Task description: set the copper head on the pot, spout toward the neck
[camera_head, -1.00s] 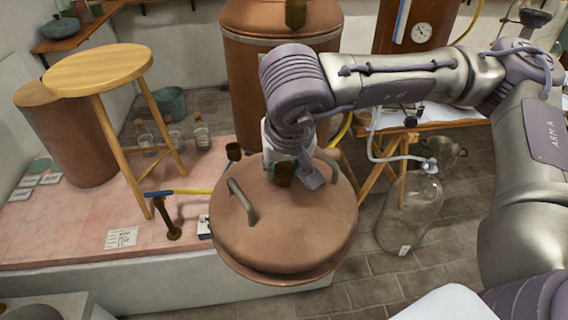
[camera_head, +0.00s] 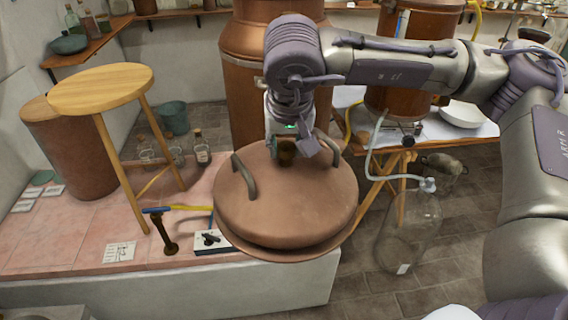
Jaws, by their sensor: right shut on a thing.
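A wide, domed copper piece with two arched handles (camera_head: 290,212), which I take to be the copper head, hangs in front of me, its top facing up. My right gripper (camera_head: 287,150) is shut on it at its far upper edge; the wrist partly hides the grip. No spout shows clearly on it. A tall copper vessel (camera_head: 243,75) stands behind my right arm, partly hidden; I cannot tell whether it is the pot. My left gripper is not in view.
A wooden stool (camera_head: 101,90) and a copper drum (camera_head: 75,150) stand on the pink tiled platform (camera_head: 60,235) at left. A glass carboy (camera_head: 410,230) stands on the brick floor at right, by a wooden trestle table (camera_head: 460,128). A small boxed device (camera_head: 212,241) lies near the platform's edge.

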